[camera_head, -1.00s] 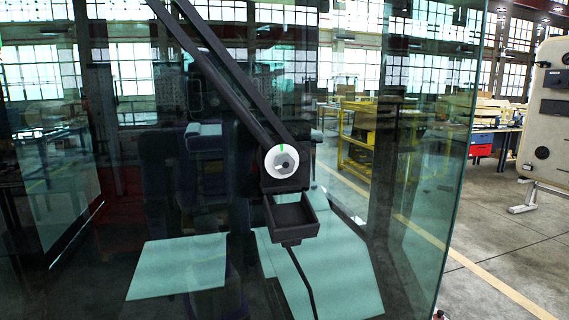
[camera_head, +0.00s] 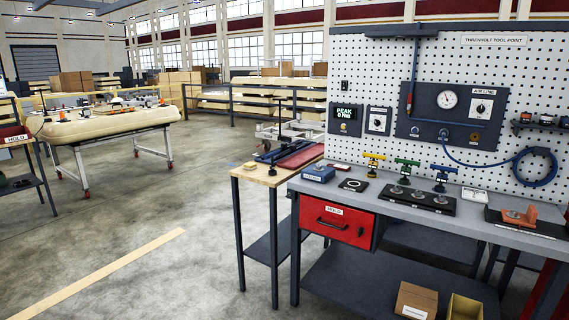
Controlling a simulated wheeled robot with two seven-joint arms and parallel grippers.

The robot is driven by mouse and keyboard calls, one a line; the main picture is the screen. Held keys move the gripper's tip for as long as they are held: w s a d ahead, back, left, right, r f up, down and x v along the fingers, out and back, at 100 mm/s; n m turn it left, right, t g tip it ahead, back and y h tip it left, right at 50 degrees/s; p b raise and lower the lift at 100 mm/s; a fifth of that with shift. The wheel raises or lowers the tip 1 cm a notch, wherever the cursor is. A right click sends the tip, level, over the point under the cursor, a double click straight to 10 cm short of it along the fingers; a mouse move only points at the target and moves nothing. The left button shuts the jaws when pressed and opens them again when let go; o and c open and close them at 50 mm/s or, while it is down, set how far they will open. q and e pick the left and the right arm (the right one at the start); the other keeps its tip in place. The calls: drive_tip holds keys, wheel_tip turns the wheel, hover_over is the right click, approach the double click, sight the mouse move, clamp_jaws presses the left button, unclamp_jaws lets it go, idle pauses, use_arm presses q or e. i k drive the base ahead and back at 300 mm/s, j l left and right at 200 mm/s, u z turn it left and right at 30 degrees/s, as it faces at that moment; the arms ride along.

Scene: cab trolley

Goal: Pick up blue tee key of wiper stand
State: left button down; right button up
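A blue tee key (camera_head: 443,169) stands upright on the grey workbench (camera_head: 386,197) at the right of the head view. Its crossbar is on top, and its lower end is by a round fitting on a low black stand (camera_head: 460,208). A green tee key (camera_head: 407,163) stands to its left, and a yellow tee key (camera_head: 374,157) stands further left. Neither of my grippers is in view, so their distance from the key cannot be seen.
A white pegboard (camera_head: 400,62) with a gauge panel (camera_head: 425,122) rises behind the bench. A red drawer (camera_head: 337,220) hangs under the bench's left end. A small wooden-topped table (camera_head: 262,174) adjoins it. Open concrete floor lies at the left and front.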

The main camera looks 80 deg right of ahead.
sight(272, 172)
drive_tip(key=z, duration=2.7)
